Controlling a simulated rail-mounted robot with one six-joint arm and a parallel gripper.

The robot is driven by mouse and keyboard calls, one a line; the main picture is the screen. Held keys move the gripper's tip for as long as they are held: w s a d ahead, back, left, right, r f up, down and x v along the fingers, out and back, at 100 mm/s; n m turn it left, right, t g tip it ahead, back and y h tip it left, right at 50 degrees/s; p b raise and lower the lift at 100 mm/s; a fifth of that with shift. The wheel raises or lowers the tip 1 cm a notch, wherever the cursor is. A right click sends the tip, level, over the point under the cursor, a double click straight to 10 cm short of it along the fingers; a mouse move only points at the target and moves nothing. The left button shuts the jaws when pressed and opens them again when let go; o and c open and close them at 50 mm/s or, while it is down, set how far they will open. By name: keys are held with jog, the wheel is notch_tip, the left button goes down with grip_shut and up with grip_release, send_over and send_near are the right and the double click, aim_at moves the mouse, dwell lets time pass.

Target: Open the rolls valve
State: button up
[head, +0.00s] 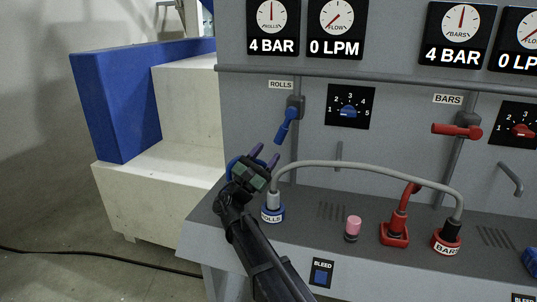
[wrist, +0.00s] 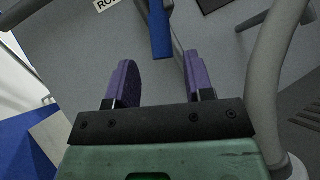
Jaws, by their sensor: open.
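The rolls valve has a blue lever handle (head: 287,122) under the ROLLS label on the grey panel. The handle slants down and slightly left from its pivot. My gripper (head: 264,155) is open and empty, just below and left of the handle's lower end. In the wrist view the two purple fingers of my gripper (wrist: 158,72) stand apart. The blue handle (wrist: 160,35) shows ahead, between the fingers' lines but beyond their tips, nearer the right finger. I see no contact. The rolls gauges read 4 BAR (head: 272,46) and 0 LPM (head: 335,46).
A grey hose (head: 370,165) arches from the ROLLS socket (head: 272,212) to the BARS socket, close right of my gripper. A red bars valve handle (head: 456,130) lies horizontal at right. A pink-topped knob (head: 353,228) stands on the ledge. A blue-and-white block (head: 115,105) is left.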

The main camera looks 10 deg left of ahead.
jog(key=r+p, duration=1.3)
jog(key=p, duration=0.1)
jog(key=shift+w+a+r, duration=0.25)
jog(key=shift+w+r, duration=0.1)
jog(key=shift+w, duration=0.05)
grip_shut()
notch_tip(320, 180, up, 11)
jog(key=m+g+y+p, duration=0.3)
jog(key=m+g+p, duration=0.4)
jog(key=p, duration=1.3)
send_over(284, 129)
jog(key=a, duration=0.4)
jog(key=a+m+g+y+p, duration=0.3)
jog(key=m+g+y+p, duration=0.15)
jog(key=m+p, duration=0.45)
jog(key=s+a+f+m+g+y+b, duration=0.25)
jog(key=a+f+m+g+y, duration=0.2)
jog(key=f+m, duration=0.35)
jog(key=w+d+f+b, duration=0.3)
jog(key=d+f+b, duration=0.4)
jog(key=f+b, duration=0.2)
jog(key=shift+d+f+h, duration=0.2)
jog(key=shift+f+h, duration=0.2)
jog(key=shift+f, duration=0.15)
